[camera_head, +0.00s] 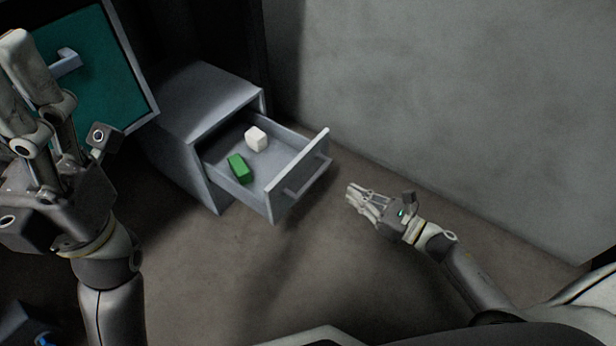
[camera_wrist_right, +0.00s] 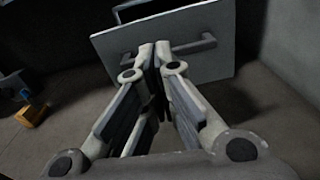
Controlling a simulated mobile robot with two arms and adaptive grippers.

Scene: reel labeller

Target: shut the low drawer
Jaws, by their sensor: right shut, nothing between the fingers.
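The low drawer (camera_head: 286,153) is pulled out of a grey cabinet (camera_head: 192,98) in the head view. A green block (camera_head: 239,168) and a white block (camera_head: 256,139) lie inside it. Its front panel with a bar handle (camera_head: 306,178) faces my right gripper (camera_head: 352,193), which is shut and empty, a little apart from the panel on its right. In the right wrist view the drawer front (camera_wrist_right: 215,60) lies ahead of the shut fingertips (camera_wrist_right: 154,46), which overlap the handle in the picture; contact cannot be told there. My left gripper (camera_head: 28,75) is raised at the far left.
A teal door or panel (camera_head: 92,75) with a grey handle stands left of the cabinet. A grey wall (camera_head: 450,90) runs along the right. The floor in front of the drawer is clear. A small yellow-orange object (camera_wrist_right: 32,114) shows in the right wrist view at left.

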